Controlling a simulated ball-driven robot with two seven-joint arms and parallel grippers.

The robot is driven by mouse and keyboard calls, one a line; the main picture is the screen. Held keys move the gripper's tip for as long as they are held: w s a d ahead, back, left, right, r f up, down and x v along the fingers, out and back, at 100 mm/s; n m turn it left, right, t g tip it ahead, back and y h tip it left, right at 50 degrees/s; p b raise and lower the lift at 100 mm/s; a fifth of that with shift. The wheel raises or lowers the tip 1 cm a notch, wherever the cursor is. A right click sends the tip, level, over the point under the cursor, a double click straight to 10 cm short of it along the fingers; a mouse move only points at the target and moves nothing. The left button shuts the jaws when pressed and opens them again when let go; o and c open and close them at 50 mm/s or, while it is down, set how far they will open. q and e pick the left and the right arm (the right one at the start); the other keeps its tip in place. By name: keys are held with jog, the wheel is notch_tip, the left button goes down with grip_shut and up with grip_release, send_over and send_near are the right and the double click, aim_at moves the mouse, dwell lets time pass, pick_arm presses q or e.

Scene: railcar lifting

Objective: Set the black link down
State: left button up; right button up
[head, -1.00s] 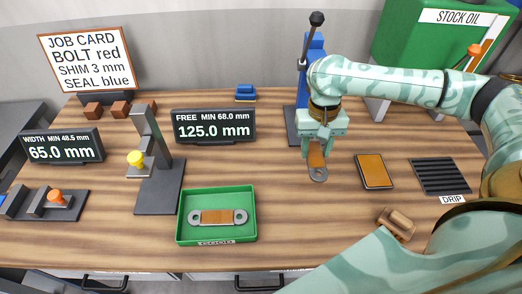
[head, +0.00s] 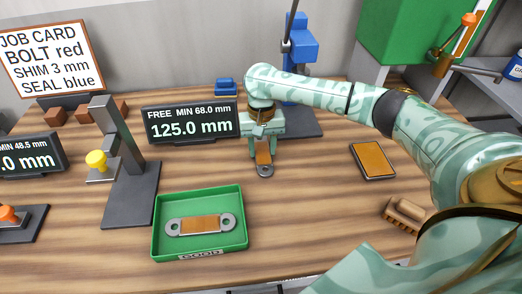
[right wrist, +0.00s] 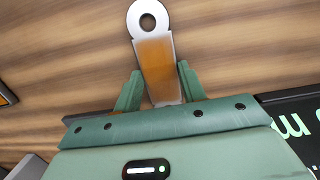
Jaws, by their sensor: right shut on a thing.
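My right gripper (head: 263,148) is shut on a link (head: 265,168), a flat bar with a grey ring end and an orange-brown middle; I see no black on its middle. The link hangs ring end down, above the table. In the right wrist view the link (right wrist: 157,65) sits between the fingers (right wrist: 160,88), its upper end hidden. A similar link (head: 201,225) lies flat in the green tray (head: 243,232) marked GOOD, left of and nearer than the gripper. My left gripper is not in view.
The FREE display (head: 150,128) reads 125.0 mm and stands just left of the gripper. A blue-headed stand (head: 290,48) is behind it. A brown pad (head: 372,160) and a wooden brush-like block (head: 403,212) lie to the right. Bare wood lies between gripper and pad.

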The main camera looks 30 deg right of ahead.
jog(key=shift+r, duration=0.1)
jog(key=shift+p, duration=0.3)
jog(key=o, duration=1.3)
jog(key=shift+o, duration=0.2)
